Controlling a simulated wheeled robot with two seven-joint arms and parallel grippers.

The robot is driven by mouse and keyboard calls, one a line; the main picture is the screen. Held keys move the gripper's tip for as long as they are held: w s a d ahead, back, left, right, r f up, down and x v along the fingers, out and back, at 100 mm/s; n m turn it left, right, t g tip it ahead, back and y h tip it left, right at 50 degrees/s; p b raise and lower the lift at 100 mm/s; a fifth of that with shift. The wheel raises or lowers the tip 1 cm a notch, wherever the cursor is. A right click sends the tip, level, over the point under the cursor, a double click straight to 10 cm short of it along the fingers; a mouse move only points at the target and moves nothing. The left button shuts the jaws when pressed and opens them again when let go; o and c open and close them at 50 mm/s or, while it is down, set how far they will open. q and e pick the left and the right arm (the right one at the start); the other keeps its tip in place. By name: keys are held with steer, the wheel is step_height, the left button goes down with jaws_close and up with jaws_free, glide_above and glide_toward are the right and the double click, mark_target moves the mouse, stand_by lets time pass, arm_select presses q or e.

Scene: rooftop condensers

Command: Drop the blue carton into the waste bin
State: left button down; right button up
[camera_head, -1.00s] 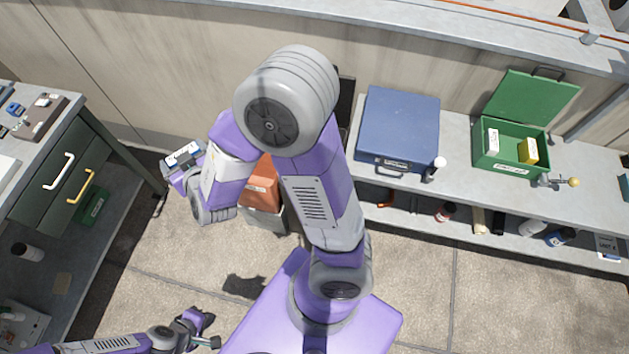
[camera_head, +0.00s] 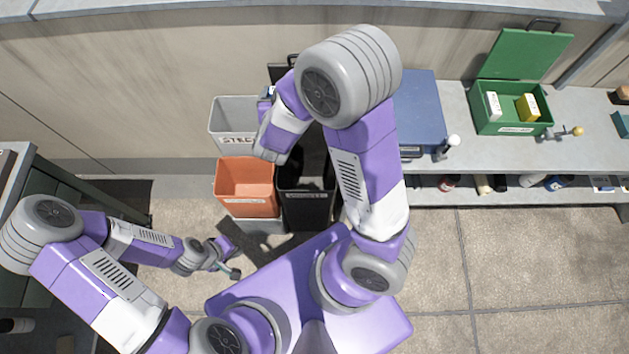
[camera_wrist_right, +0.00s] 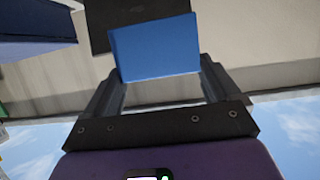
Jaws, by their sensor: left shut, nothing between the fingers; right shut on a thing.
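The blue carton (camera_wrist_right: 155,48) fills the space between the fingers of my right gripper (camera_wrist_right: 160,82) in the right wrist view. In the head view my right gripper (camera_head: 267,98) is above the bins and mostly hides the carton. An orange bin (camera_head: 246,206), a black bin (camera_head: 306,212) and a pale grey bin (camera_head: 231,112) stand together below and beside the right arm. Their labels are too small or partly covered to tell which is the waste bin. My left gripper (camera_head: 236,270) is shut and empty, low in front of the orange bin.
A blue case (camera_head: 420,105) and an open green box (camera_head: 513,118) with small cartons stand on the shelf bench (camera_head: 465,150) at right. A dark cabinet (camera_head: 35,180) stands at left. The floor at lower right is clear.

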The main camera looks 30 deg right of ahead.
steer(key=d+f+m+g+h+b, duration=0.3)
steer(key=f+m+g+b, duration=0.2)
steer(key=f, duration=1.1)
steer(key=d+f+m+g+h+b, duration=0.2)
steer(key=f+m+g+b, duration=0.4)
steer(key=f+b, duration=0.5)
steer(key=shift+w+d+f+m+g+h, duration=0.35)
steer(key=shift+d+f, duration=0.25)
steer(key=shift+f, duration=2.2)
steer(key=o, duration=0.8)
steer(key=shift+c, duration=0.2)
steer(key=shift+r, duration=0.2)
step_height(320, 180, up, 10)
steer(key=p, duration=0.3)
steer(key=shift+f, duration=0.15)
